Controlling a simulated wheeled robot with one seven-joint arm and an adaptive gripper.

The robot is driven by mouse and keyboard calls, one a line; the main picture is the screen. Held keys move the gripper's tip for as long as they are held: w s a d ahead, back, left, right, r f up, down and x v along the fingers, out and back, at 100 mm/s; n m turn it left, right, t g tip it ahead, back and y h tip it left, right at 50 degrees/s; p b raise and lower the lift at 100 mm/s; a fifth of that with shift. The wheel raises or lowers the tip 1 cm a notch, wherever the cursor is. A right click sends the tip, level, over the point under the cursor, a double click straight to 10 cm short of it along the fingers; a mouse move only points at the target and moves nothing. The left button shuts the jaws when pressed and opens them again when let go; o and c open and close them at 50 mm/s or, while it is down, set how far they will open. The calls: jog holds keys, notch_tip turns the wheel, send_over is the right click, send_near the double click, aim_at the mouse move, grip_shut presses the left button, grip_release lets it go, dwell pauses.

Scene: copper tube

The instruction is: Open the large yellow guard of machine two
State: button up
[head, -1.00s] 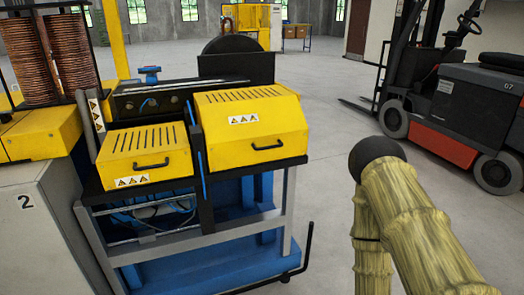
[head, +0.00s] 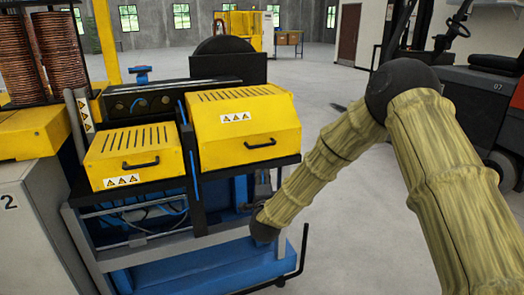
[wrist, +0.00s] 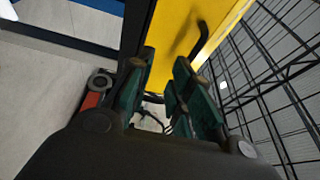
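The large yellow guard (head: 247,112) of machine two sits on the right half of the machine, a slotted box with a black handle (head: 260,144) on its front. It looks shut. In the wrist view the yellow guard (wrist: 172,35) fills the top middle, and its dark handle (wrist: 196,45) lies just beyond the fingertips. My gripper (wrist: 166,62) is open, with a gap between its green-padded fingers and nothing held. In the head view my gripper (head: 262,186) is below the guard's front, small and partly hidden by my wrist. I cannot tell whether it touches the handle.
A smaller yellow guard (head: 135,152) with its own handle is on the left. A grey cabinet (head: 28,225) marked 2 stands at far left. A bent black bar (head: 297,260) sticks out at lower right. A forklift (head: 490,105) stands right; the floor between is mostly clear.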

jog(key=m+t, duration=0.1)
jog(key=m, duration=0.1)
send_near(262, 146)
jog(key=shift+h, duration=0.3)
jog(key=w, duration=0.3)
jog(key=w+r+p, duration=0.1)
jog(key=w, duration=0.3)
jog(key=w+p, duration=0.1)
jog(key=w, duration=0.2)
jog(key=shift+w+d+r, duration=0.1)
jog(key=shift+w+r, duration=0.15)
jog(key=shift+w, duration=0.1)
grip_shut()
